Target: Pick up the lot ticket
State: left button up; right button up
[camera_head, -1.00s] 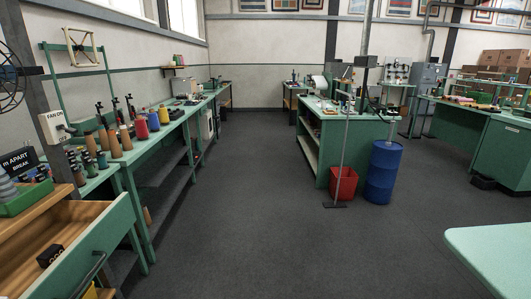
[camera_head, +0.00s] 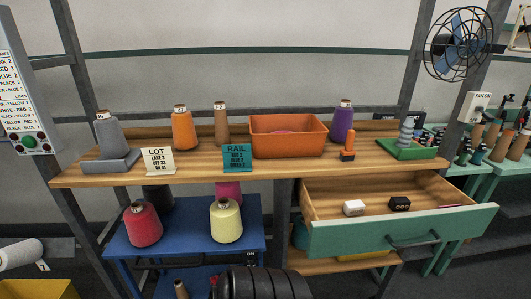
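The lot ticket (camera_head: 159,161) is a small cream card with black print that reads LOT and LANE 3. It stands nearly upright at the front edge of the wooden shelf (camera_head: 205,171), left of the middle. A grey cone of yarn (camera_head: 109,136) on a grey base is behind it to the left. A teal card (camera_head: 237,158) headed RAIL stands to its right along the same edge. Neither of my grippers is in view, and nothing touches the ticket.
An orange bin (camera_head: 290,143), several yarn cones and a green tray (camera_head: 405,156) share the shelf. An open green-fronted drawer (camera_head: 400,234) juts out below right. A blue stand (camera_head: 185,240) with yarn cones is below the ticket. A fan (camera_head: 462,42) hangs upper right.

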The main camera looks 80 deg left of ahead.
aim_at(158, 160)
jog(key=u, duration=3.5)
jog(key=i+j+z, duration=0.1)
jog(key=j, duration=0.25)
jog(key=i+j+z, duration=0.1)
jog(key=j, duration=0.25)
jog(key=i+j+z, duration=0.1)
jog(key=j, duration=0.3)
jog(key=i+j+z, duration=0.1)
jog(key=j, duration=0.25)
jog(key=i, duration=0.05)
